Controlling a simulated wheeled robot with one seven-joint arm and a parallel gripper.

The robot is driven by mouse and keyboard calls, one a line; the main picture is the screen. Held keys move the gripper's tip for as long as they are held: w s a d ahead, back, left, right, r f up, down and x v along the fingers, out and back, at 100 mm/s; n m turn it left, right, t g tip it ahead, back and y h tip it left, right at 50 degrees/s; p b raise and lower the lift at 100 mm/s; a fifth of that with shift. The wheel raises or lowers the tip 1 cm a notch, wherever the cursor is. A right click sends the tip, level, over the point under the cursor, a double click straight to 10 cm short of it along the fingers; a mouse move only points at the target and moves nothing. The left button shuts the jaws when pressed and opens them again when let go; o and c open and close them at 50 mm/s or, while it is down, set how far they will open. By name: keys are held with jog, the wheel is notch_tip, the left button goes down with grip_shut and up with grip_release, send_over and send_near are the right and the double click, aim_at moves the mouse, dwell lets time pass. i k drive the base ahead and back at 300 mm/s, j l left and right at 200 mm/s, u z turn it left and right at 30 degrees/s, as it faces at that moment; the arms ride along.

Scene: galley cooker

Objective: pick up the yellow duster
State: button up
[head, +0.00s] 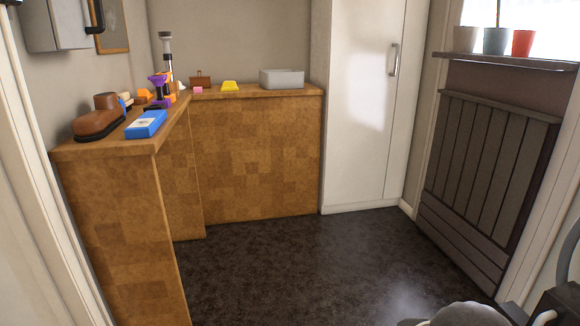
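A small, low, bright yellow item (231,86), which looks like the yellow duster, lies on the back stretch of the wooden counter (256,92). It sits between a small pink block (198,90) and a light grey box (282,79). It is small in the head view, so its folds and texture cannot be made out. Grey and black parts at the bottom right corner look like my own arm. My gripper's fingers do not show, and nothing touches the yellow item.
The counter's left arm holds a brown shoe (100,122), a blue box (146,124) and a cluster of purple and orange things (161,86). A small brown box (200,80) stands behind the pink block. A white cupboard (362,110) adjoins the counter. The dark floor (300,262) is clear.

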aim_at(227, 86)
jog(key=i, duration=2.15)
jog(key=l+z, duration=0.05)
jog(key=l, duration=0.05)
